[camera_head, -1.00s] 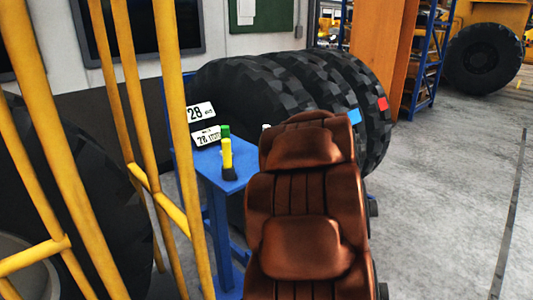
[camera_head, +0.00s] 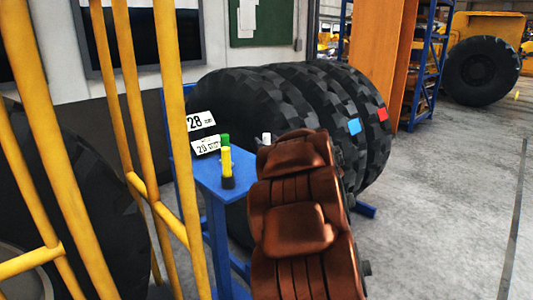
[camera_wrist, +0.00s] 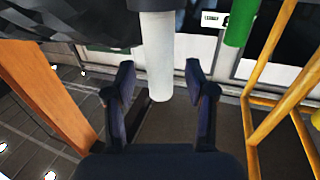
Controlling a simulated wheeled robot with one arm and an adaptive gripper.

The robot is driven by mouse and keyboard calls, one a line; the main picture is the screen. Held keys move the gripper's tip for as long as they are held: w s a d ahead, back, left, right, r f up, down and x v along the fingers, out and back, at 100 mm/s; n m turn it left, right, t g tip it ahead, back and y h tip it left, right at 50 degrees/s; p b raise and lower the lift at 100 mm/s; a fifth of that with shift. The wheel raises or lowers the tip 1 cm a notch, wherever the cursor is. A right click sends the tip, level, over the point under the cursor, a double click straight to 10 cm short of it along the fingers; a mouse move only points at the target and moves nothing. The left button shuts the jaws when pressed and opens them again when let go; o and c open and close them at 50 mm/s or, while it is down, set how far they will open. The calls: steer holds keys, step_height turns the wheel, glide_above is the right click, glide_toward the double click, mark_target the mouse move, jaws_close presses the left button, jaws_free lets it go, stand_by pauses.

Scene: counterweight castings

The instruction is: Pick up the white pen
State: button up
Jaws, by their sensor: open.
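The white pen (camera_wrist: 159,55) shows large in the wrist view, a pale cylinder with a dark end at the top edge. Its light end reaches between the two fingers of my gripper (camera_wrist: 159,80), which are spread with a gap on each side. I see no finger touching it. In the head view only a small white part of the pen (camera_head: 266,138) shows above the far edge of the blue table (camera_head: 214,186). My own brown arm hides the rest and my gripper there.
A yellow pen (camera_head: 227,163) with a dark base and a green pen (camera_head: 225,140) stand on the table, left of the white one. Number plates (camera_head: 200,121) stand behind. Large tyres (camera_head: 290,95) are close behind the table. Yellow rails (camera_head: 185,150) stand at left.

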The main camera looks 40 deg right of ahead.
steer(key=shift+w+d, duration=0.15)
steer(key=shift+w, duration=0.3)
steer(key=c, duration=1)
steer(key=shift+r, duration=0.15)
